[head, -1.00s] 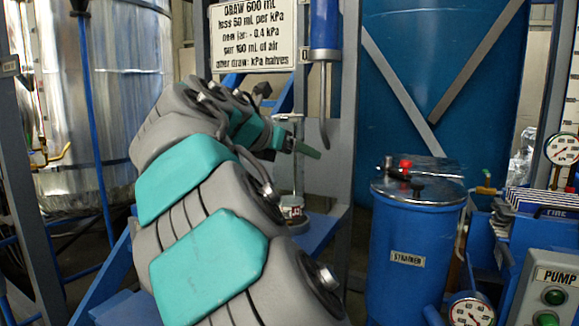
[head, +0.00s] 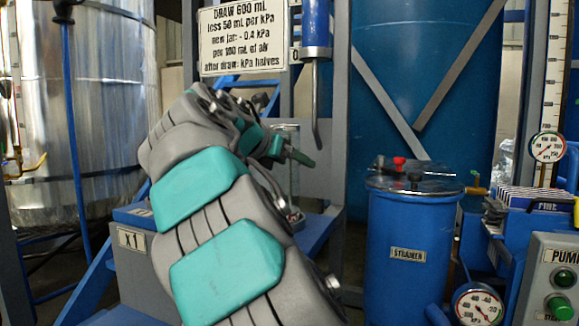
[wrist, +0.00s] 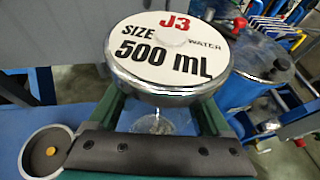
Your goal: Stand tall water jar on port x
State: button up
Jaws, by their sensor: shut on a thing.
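A jar (wrist: 165,60) with a round white lid marked "J3 SIZE 500 mL WATER" fills the top middle of the wrist view. My gripper (wrist: 158,115) is shut on it, with a green finger on each side below the lid. The lid looks level. In the head view the clear jar (head: 294,180) shows partly behind my arm, near a teal fingertip of my gripper (head: 288,152). A round grey port (wrist: 50,150) with an orange centre lies at lower left in the wrist view, apart from the jar. I cannot tell whether the jar's base touches anything.
A grey box labelled X1 (head: 131,240) stands left of my arm. A sign (head: 241,38) and a blue cylinder with a hooked tube (head: 316,25) hang above the blue bench (head: 318,230). A blue strainer (head: 407,225) and a pump panel (head: 560,275) stand to the right.

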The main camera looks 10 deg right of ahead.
jog(key=o, duration=1.5)
jog(key=p+v, duration=0.1)
jog(key=v, duration=1.1)
